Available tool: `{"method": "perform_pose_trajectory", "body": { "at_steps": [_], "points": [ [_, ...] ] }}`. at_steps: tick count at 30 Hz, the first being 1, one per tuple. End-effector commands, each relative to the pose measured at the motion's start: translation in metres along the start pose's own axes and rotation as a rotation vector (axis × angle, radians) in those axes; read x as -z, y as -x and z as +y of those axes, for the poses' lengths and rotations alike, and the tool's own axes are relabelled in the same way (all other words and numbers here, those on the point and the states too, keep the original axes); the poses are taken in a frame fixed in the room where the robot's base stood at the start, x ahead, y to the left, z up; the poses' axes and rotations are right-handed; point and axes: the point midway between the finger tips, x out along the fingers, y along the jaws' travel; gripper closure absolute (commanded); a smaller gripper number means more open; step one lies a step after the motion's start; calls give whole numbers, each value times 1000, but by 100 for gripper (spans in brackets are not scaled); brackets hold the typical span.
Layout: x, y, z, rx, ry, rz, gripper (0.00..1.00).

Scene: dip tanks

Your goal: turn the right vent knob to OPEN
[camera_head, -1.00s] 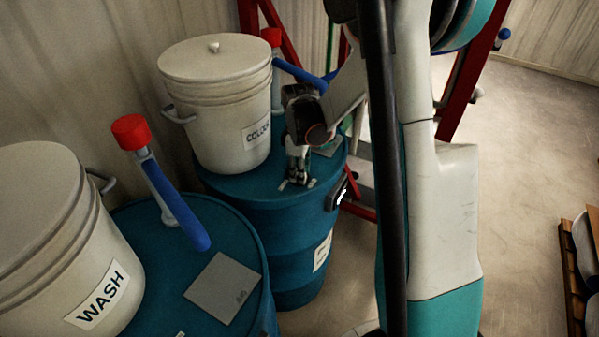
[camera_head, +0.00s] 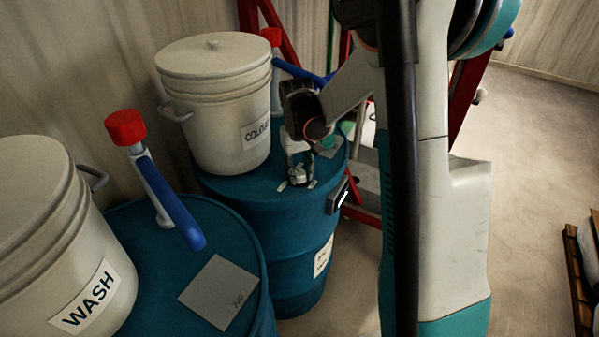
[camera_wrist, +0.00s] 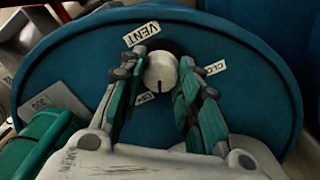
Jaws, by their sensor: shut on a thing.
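The right vent knob is a pale round knob (camera_wrist: 160,72) on the lid of the right blue drum (camera_head: 235,187). In the wrist view its dark pointer mark faces down the picture, near the small label (camera_wrist: 142,98) at its lower left. A label starting "CLO" (camera_wrist: 215,68) lies to its right, and a "VENT" label (camera_wrist: 141,34) lies above it. My gripper (camera_wrist: 158,83) points down at the lid with its fingers on both sides of the knob, shut on it. In the head view my gripper (camera_head: 298,178) partly hides the knob.
A white "COLOUR" bucket (camera_head: 215,100) stands on the same drum, close left of my gripper. A red-capped tap with a blue lever (camera_head: 165,190) and a "WASH" bucket (camera_head: 60,240) are on the left drum (camera_head: 240,245). A red frame (camera_head: 470,95) stands behind.

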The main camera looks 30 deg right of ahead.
Motion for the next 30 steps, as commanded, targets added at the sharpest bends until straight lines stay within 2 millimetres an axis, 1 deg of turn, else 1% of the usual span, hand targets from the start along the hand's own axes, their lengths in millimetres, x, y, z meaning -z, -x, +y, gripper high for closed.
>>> {"method": "perform_pose_trajectory", "body": {
  "at_steps": [6, 12, 18, 30],
  "points": [
    [0, -1, 0, 0, -165, -6, 93],
    [0, 0, 0, 0, -272, -9, 93],
    [0, 0, 0, 0, -331, -11, 93],
    [0, 0, 0, 1, -352, -12, 93]
  ]
}}
